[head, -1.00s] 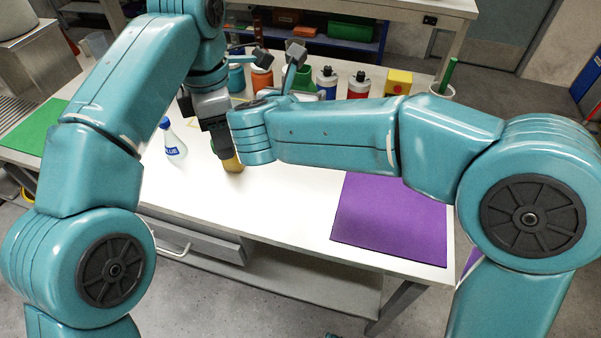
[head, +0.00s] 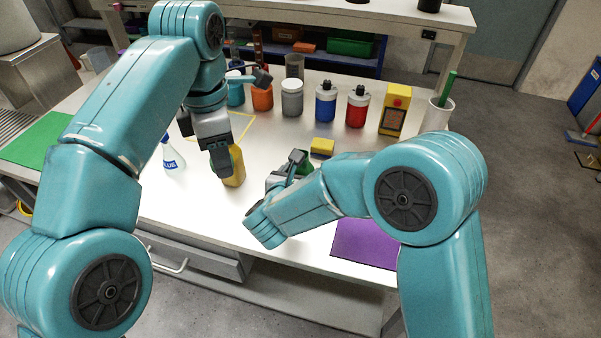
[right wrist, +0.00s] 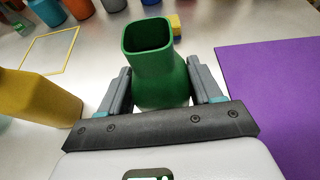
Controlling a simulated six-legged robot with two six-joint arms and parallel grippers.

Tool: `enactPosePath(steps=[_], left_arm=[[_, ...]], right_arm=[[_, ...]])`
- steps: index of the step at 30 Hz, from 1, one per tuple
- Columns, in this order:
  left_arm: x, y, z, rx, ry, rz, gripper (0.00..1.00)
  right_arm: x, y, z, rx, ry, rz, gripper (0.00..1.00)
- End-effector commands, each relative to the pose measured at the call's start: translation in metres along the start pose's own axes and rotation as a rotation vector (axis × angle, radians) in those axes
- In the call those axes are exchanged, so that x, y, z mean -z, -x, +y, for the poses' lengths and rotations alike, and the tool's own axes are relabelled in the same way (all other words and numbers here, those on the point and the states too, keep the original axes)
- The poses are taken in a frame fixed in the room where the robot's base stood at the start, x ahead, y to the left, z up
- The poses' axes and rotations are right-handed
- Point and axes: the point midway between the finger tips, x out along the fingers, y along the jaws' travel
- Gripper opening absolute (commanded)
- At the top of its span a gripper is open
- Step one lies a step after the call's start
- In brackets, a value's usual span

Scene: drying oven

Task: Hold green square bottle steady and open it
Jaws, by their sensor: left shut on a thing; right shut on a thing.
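The green square bottle (right wrist: 160,75) is between the fingers of my right gripper (right wrist: 158,92) in the right wrist view. Its square mouth is open at the top, with no lid on it. In the head view only a bit of the green bottle (head: 305,165) shows behind my right gripper (head: 296,168). My left gripper (head: 222,168) points down and is shut on a yellow bottle (head: 235,168), left of the green one. The yellow bottle (right wrist: 35,105) also shows at the left in the right wrist view. Its top is hidden.
A small yellow block (head: 322,146) lies behind the green bottle. Blue (head: 326,105), red (head: 357,108), grey (head: 292,100) and orange (head: 262,98) bottles stand farther back. A purple mat (head: 362,245) lies at front right. A labelled flask (head: 173,158) stands at left.

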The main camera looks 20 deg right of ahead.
Motion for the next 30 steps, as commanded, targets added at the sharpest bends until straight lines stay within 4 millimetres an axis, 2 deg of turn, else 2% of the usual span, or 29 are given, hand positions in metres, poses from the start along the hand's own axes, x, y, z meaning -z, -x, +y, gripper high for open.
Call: enactPosePath(steps=[9, 10, 12, 20, 23, 26, 30], left_arm=[[0.0, -0.007, 0.0, 0.0, 0.0, 0.0, 0.03], [0.0, -0.005, 0.0, 0.0, 0.0, 0.0, 0.03], [0.0, -0.005, 0.0, 0.0, 0.0, 0.0, 0.03], [0.0, -0.004, 0.0, 0.0, 0.0, 0.0, 0.03], [0.0, 0.003, 0.0, 0.0, 0.0, 0.0, 0.03], [0.0, -0.002, 0.0, 0.0, 0.0, 0.0, 0.03], [0.0, -0.005, 0.0, 0.0, 0.0, 0.0, 0.03]], right_arm=[[0.003, -0.002, 0.0, 0.0, -0.001, 0.0, 0.0], [0.002, -0.001, 0.0, 0.0, -0.001, 0.0, 0.71], [0.002, -0.001, 0.0, 0.0, 0.0, 0.0, 0.9], [0.001, -0.001, 0.0, 0.0, 0.0, 0.0, 0.9], [-0.003, 0.001, 0.0, 0.0, 0.0, 0.0, 0.9], [-0.001, 0.014, 0.001, -0.003, 0.0, -0.002, 0.9], [-0.001, 0.048, 0.002, -0.006, -0.001, -0.003, 0.9]])
